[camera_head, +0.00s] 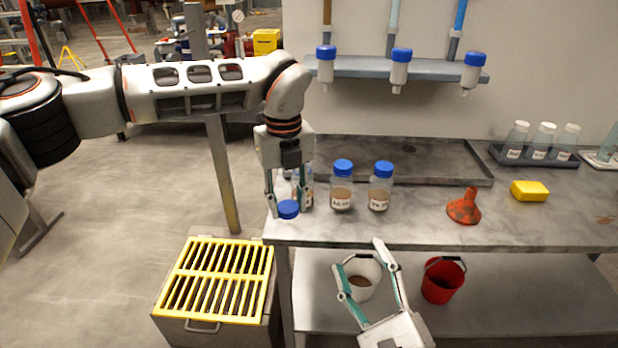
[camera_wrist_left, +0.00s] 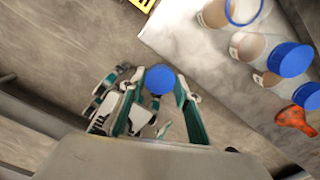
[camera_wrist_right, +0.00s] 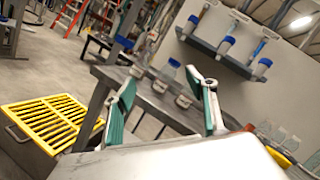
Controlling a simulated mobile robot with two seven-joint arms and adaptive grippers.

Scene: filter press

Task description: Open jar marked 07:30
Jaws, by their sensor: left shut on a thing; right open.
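My left gripper (camera_head: 286,205) is shut on a blue lid (camera_head: 288,209) at the table's front left edge. The lid also shows between its fingertips in the left wrist view (camera_wrist_left: 160,80). Just behind the left gripper stands a lidless jar (camera_head: 304,190), partly hidden by the fingers; its open rim shows in the left wrist view (camera_wrist_left: 243,10). To its right stand two upright jars with blue lids, a middle jar (camera_head: 341,190) and a right jar (camera_head: 379,190), both with brown contents. I cannot read their labels surely. My right gripper (camera_head: 359,252) is open and empty before the table edge.
An orange funnel (camera_head: 465,208) and a yellow sponge (camera_head: 530,191) lie to the right on the table. A shallow grey tray (camera_head: 450,158) is behind the jars. A white bucket (camera_head: 362,282) and a red bucket (camera_head: 442,284) stand on the lower shelf.

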